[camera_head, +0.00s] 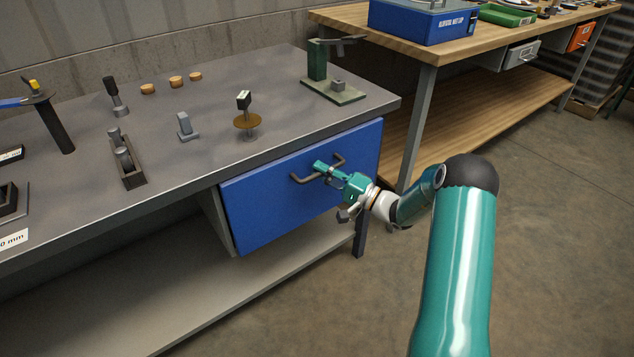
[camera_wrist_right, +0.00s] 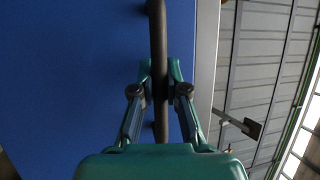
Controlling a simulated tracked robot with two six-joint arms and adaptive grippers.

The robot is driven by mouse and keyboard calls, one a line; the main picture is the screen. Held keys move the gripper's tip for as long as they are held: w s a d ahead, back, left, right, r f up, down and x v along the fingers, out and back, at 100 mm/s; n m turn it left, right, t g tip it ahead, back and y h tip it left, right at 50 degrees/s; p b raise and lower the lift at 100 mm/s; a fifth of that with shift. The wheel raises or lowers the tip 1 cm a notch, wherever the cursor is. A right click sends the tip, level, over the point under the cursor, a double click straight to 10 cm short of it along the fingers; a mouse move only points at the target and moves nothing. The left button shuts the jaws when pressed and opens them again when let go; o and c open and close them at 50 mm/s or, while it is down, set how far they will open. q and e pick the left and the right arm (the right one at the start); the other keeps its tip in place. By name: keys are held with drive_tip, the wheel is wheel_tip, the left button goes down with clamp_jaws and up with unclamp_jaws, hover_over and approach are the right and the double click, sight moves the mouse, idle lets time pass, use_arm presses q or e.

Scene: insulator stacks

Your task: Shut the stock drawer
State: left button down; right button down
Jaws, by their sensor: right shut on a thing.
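The stock drawer (camera_head: 290,205) has a blue front under the right part of the grey workbench. Its front sits close below the bench edge and no drawer interior shows; I cannot tell whether a small gap is left. A dark bar handle (camera_head: 302,179) is on the front. My teal right gripper (camera_head: 322,168) is shut on this handle. In the right wrist view the fingers (camera_wrist_right: 160,88) stand on either side of the handle bar (camera_wrist_right: 157,35), with the blue drawer front (camera_wrist_right: 70,70) behind. My left gripper is not in view.
The grey workbench (camera_head: 215,95) carries small stands, cork-coloured discs (camera_head: 176,81) and a green press-like fixture (camera_head: 333,88). A wooden bench (camera_head: 445,45) stands behind at the right. The floor (camera_head: 560,220) right of the drawer is clear.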

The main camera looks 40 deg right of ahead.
drive_tip(key=shift+w+d+f, duration=0.15)
drive_tip(key=shift+f, duration=0.15)
drive_tip(key=c, duration=1.2)
unclamp_jaws()
drive_tip(key=shift+r, duration=0.1)
drive_tip(key=v, duration=1.2)
